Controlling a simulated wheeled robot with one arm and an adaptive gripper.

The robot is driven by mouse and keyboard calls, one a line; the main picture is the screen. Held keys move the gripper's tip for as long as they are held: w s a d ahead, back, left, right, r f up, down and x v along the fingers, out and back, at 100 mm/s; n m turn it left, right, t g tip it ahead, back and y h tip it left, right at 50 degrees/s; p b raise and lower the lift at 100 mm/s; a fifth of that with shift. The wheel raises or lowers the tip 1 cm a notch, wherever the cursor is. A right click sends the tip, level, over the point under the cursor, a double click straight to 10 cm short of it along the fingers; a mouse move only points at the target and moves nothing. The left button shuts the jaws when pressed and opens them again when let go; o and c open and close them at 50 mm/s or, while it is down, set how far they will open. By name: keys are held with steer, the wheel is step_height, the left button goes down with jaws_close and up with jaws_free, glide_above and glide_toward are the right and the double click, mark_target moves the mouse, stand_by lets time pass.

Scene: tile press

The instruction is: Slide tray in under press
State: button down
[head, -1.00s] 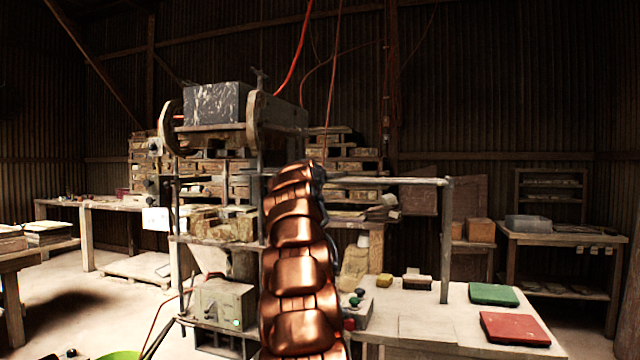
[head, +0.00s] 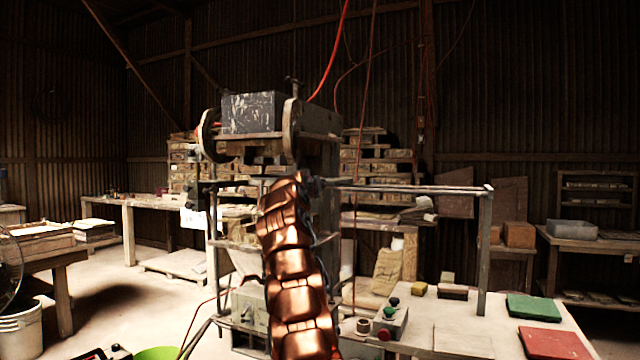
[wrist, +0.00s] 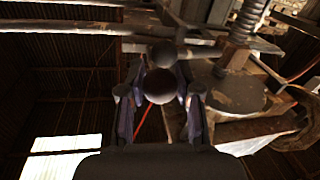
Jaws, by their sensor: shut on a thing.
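The press (head: 320,118) stands at mid-left in the head view, with a grey speckled block (head: 252,112) on top and round side wheels. Two level rails (head: 420,189) run from it to a post on the right. My copper arm reaches up in front of the press and mostly hides my gripper there. In the wrist view my gripper (wrist: 160,98) is shut on a dark round knob (wrist: 160,86). A second round knob shows just beyond it. I cannot make out the tray itself; what the knob belongs to is unclear. A coil spring (wrist: 240,50) and round plate are at right in the wrist view.
A bench at front right holds a green tile (head: 533,308), a red tile (head: 553,343) and a button box (head: 390,322). The rail post (head: 484,255) rises from this bench. Stacked wooden blocks (head: 378,165) stand behind the press. Open floor lies at left.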

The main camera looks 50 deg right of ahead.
steer(key=shift+w+a, duration=0.15)
steer(key=shift+w, duration=0.1)
steer(key=c, duration=0.8)
jaws_free()
steer(key=shift+w+a, duration=0.1)
steer(key=shift+s, duration=0.25)
steer(key=shift+s+r, duration=0.15)
steer(key=shift+r, duration=0.1)
steer(key=shift+s+a+r, duration=0.2)
steer(key=shift+a, duration=0.45)
steer(key=shift+f, duration=0.1)
